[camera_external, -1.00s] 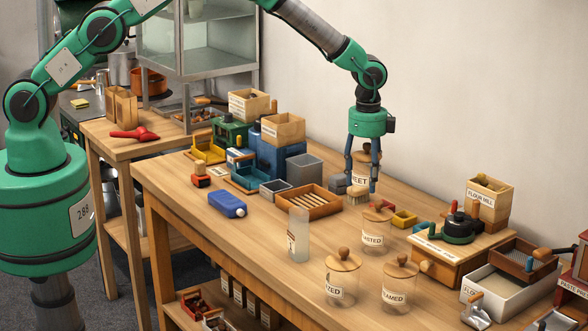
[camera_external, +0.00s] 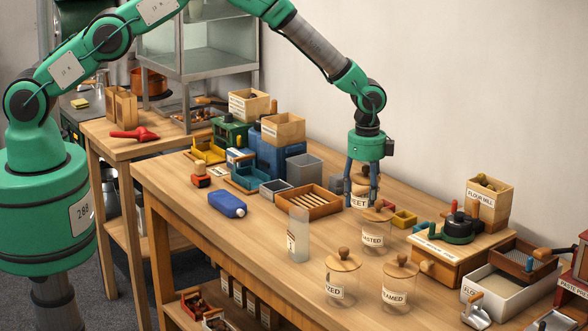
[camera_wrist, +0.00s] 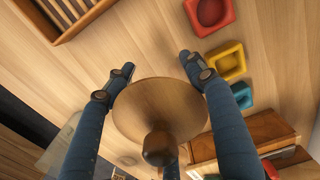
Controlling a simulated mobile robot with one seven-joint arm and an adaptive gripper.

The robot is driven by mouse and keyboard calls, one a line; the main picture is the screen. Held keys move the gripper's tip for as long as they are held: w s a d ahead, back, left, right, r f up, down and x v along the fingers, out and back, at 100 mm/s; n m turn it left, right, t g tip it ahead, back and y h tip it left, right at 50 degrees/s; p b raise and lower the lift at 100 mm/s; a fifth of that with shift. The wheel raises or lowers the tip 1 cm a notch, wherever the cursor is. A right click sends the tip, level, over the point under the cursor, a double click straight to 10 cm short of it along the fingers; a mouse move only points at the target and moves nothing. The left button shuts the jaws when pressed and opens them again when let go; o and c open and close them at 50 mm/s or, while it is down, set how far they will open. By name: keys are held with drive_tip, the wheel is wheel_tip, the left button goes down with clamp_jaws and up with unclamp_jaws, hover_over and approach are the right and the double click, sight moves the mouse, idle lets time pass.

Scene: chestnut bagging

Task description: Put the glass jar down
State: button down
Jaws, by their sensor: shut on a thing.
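The glass jar (camera_external: 359,198) has a wooden lid and a white label, of which I read only the end, "EET". My gripper (camera_external: 361,204) is shut on it, with a blue finger on either side, and it is upright just behind the "ASTED" jar (camera_external: 373,240). Whether its base touches the table is hidden. In the wrist view its round lid (camera_wrist: 165,108) with a dark knob is between the fingers of my gripper (camera_wrist: 156,68), and the lid hides the jar body.
Two more lidded jars (camera_external: 342,275) (camera_external: 399,284) and a frosted bottle (camera_external: 299,235) stand in front. A slatted wooden tray (camera_external: 310,203) is to the left. Small coloured dishes lie close by, including a yellow one (camera_wrist: 228,58). A mill box (camera_external: 452,262) is to the right.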

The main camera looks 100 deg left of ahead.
sight(366, 166)
drive_tip(key=shift+f, duration=1.85)
drive_tip(key=c, duration=0.7)
unclamp_jaws()
drive_tip(key=shift+f, duration=0.1)
wheel_tip(366, 166, up, 12)
drive_tip(key=shift+r, duration=0.1)
